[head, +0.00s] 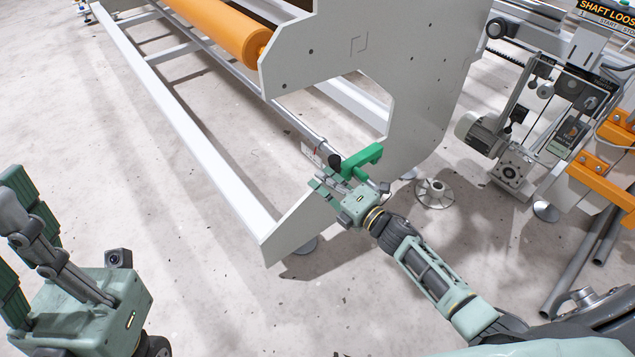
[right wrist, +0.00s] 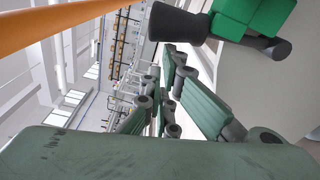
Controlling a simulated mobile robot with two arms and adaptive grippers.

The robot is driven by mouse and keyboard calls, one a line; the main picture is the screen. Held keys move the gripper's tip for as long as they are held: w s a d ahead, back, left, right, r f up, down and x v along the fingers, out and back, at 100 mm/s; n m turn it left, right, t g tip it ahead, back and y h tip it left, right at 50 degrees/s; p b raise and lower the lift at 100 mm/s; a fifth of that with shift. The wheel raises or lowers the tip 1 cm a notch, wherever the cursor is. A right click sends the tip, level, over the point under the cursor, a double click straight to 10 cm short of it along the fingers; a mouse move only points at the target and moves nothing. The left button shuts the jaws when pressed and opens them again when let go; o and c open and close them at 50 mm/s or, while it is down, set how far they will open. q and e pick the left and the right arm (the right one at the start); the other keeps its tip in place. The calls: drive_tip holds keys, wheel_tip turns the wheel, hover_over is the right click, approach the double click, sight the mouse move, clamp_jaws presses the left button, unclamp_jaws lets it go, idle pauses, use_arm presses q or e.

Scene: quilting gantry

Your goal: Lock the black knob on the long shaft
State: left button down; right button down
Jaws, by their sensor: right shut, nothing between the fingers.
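The black knob (head: 335,160) sits near the end of the long grey shaft (head: 298,124), beside the white end plate. In the right wrist view the knob (right wrist: 180,22) is a dark flared cylinder at the top. A green handle (head: 362,161) is just right of it and also fills the top right of the right wrist view (right wrist: 250,16). My right gripper (head: 323,185) is shut and empty, just below the knob; its fingers (right wrist: 170,82) appear apart from the knob. My left gripper (head: 20,250) is open and empty at the far left, away from the shaft.
The white end plate (head: 420,75) stands behind the handle, with an orange roller (head: 222,30) to its left. A long white rail (head: 180,125) runs along the left. A motor unit (head: 480,133) and orange brackets (head: 600,170) stand at right. The floor at lower middle is clear.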

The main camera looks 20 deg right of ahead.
drive_tip(key=shift+w+d+r+p, duration=0.15)
drive_tip(key=shift+d+r+p, duration=0.1)
drive_tip(key=shift+d, duration=0.15)
drive_tip(key=shift+w+d+r+p, duration=0.15)
drive_tip(key=shift+d+r, duration=0.1)
drive_tip(key=shift+d, duration=0.15)
drive_tip(key=shift+d, duration=0.15)
